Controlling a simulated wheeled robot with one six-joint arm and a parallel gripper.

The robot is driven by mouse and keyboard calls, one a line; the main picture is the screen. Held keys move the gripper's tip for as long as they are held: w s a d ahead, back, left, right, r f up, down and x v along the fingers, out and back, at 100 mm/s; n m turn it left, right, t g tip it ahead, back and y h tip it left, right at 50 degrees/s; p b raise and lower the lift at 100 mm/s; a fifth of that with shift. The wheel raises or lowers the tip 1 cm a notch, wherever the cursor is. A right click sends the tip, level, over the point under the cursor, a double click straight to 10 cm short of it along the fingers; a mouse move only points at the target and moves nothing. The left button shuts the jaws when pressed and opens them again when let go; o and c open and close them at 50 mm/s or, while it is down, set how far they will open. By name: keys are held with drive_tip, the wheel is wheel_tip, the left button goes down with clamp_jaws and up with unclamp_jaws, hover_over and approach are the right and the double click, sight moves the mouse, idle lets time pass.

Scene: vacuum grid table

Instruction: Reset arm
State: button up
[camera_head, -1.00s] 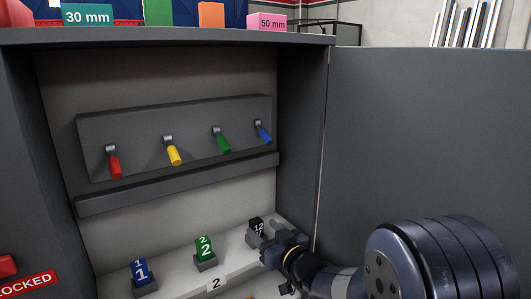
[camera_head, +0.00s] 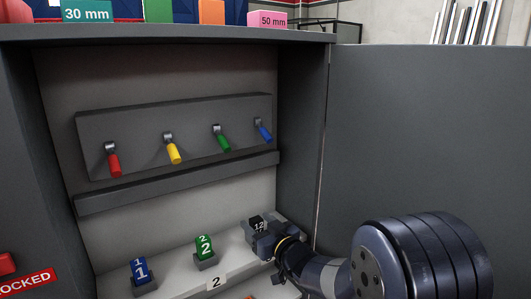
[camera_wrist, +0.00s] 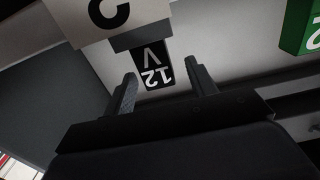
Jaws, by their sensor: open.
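My gripper (camera_wrist: 163,92) is open inside the cabinet, at its lower right. A black block marked 12 V (camera_wrist: 155,66) sits in a dark holder (camera_wrist: 140,38) just beyond the fingertips, roughly between them in the wrist view. The same black block (camera_head: 257,224) shows in the head view, partly hidden by my gripper (camera_head: 262,236). I cannot tell whether the fingers touch the block. My arm reaches in from the lower right.
A green block 2 (camera_head: 204,247) and a blue block 1 (camera_head: 139,270) stand in holders on the shelf to the left. Red, yellow, green and blue levers (camera_head: 172,150) hang on a panel above. The open cabinet door (camera_head: 430,130) is on the right.

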wheel_tip(320, 180, up, 9)
drive_tip(key=p, duration=0.7)
drive_tip(key=shift+s+r, duration=0.15)
drive_tip(key=shift+r, duration=0.05)
drive_tip(key=shift+f, duration=0.1)
drive_tip(key=shift+d, duration=0.1)
